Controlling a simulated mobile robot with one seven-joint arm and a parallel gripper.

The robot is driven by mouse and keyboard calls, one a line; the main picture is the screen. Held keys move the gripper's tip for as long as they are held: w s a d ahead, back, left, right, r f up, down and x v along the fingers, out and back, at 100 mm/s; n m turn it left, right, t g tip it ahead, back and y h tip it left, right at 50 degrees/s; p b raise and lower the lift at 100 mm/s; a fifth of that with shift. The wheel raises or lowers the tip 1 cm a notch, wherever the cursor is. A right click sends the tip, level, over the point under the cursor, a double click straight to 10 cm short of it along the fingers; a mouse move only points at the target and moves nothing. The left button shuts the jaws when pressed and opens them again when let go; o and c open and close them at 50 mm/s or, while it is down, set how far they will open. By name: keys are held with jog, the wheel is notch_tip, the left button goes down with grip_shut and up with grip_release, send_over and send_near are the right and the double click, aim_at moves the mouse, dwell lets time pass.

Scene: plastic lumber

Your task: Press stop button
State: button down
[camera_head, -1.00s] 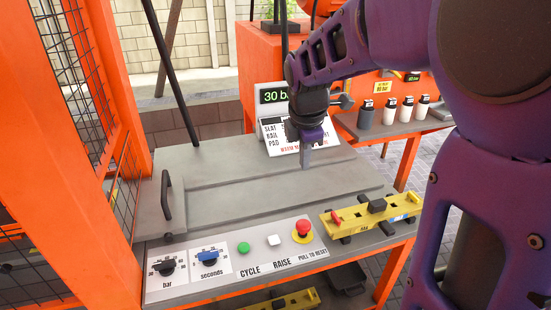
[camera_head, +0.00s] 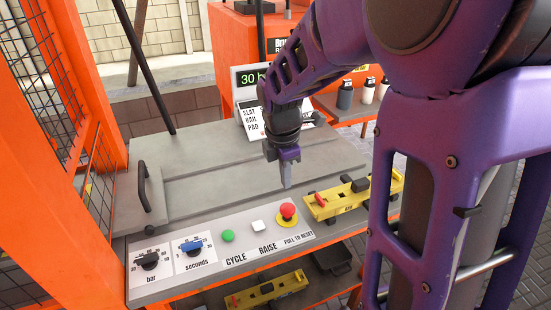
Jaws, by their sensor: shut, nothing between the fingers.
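The red stop button (camera_head: 287,211) is a mushroom head on a yellow base at the right end of the control panel, above the label "PULL TO RESET". My gripper (camera_head: 287,186) points down above the grey plate, just behind the stop button in the picture. It is shut and empty, and looks apart from the button. The white RAISE button (camera_head: 257,226) and the green CYCLE button (camera_head: 227,236) sit to the left of the stop button.
A yellow fixture (camera_head: 345,200) lies just right of the stop button. A blue knob (camera_head: 191,246) and a black knob (camera_head: 147,261) are at the panel's left. A black handle (camera_head: 145,187) stands on the grey plate (camera_head: 195,160). An orange frame (camera_head: 50,150) rises at left.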

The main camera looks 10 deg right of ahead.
aim_at(288, 210)
jog(key=f, duration=0.3)
jog(key=w+f+b, duration=0.1)
jog(key=f, duration=0.2)
jog(key=d+f, duration=0.1)
jog(key=f, duration=0.2)
jog(key=shift+w+b, duration=0.15)
jog(key=shift+b, duration=0.25)
notch_tip(288, 210, down, 2)
jog(key=shift+f+b, duration=0.15)
jog(key=shift+b, duration=0.3)
jog(key=shift+s+f, duration=0.1)
jog(key=shift+s, duration=0.15)
jog(key=shift+a+r+p, duration=0.1)
jog(key=shift+r+p, duration=0.35)
jog(key=shift+p, duration=0.05)
notch_tip(288, 210, up, 14)
jog(key=s+a+p, duration=0.1)
jog(key=p, duration=0.4)
jog(key=shift+s, duration=0.2)
jog(key=shift+a+r, duration=0.1)
